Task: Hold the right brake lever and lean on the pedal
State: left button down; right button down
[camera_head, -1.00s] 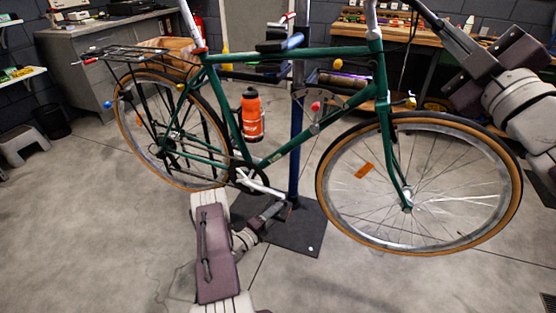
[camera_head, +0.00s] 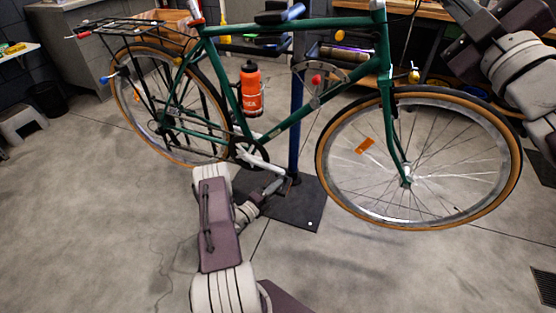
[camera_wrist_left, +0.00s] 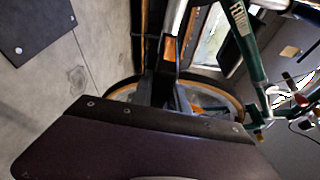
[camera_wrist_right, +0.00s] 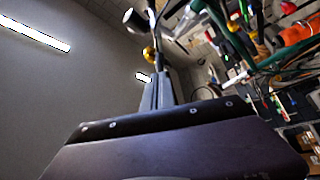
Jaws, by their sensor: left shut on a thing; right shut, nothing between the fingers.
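The green bike (camera_head: 335,28) is held on a stand, its crank (camera_head: 258,160) low in the middle of the head view. My left gripper (camera_head: 280,184) reaches in low beside the crank, at the pedal. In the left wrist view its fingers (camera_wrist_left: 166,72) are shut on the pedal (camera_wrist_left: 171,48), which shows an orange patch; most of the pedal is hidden. My right arm rises out of the head view at the top right. In the right wrist view my right gripper (camera_wrist_right: 158,88) is shut and empty, just below thin handlebar parts (camera_wrist_right: 152,20). I cannot make out the brake lever clearly.
The front wheel (camera_head: 410,155) stands close to my right arm. A blue stand post (camera_head: 296,130) rises from a dark base plate (camera_head: 300,210) near my left gripper. An orange bottle (camera_head: 251,90) is on the frame. The floor in front is clear.

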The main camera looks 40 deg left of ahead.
jog(key=shift+s+a+r, duration=0.2)
jog(key=shift+a+r, duration=0.2)
jog(key=shift+a, duration=0.2)
jog(key=shift+s+a+r, duration=0.15)
jog(key=shift+a+r, duration=0.2)
jog(key=shift+a, duration=0.25)
pick_arm(q)
jog(key=shift+f, duration=0.3)
pick_arm(e)
jog(key=shift+s+d+r, duration=0.1)
jog(key=shift+d, duration=0.05)
pick_arm(q)
jog(key=shift+s+f, duration=0.1)
jog(key=c, duration=1)
grip_release()
jog(key=shift+a, duration=0.1)
pick_arm(e)
jog(key=w+d+f, duration=0.1)
jog(key=d+f, duration=0.2)
jog(key=d, duration=0.2)
jog(key=shift+w+d+f, duration=0.25)
jog(key=shift+w+f, duration=0.1)
jog(key=shift+f, duration=0.05)
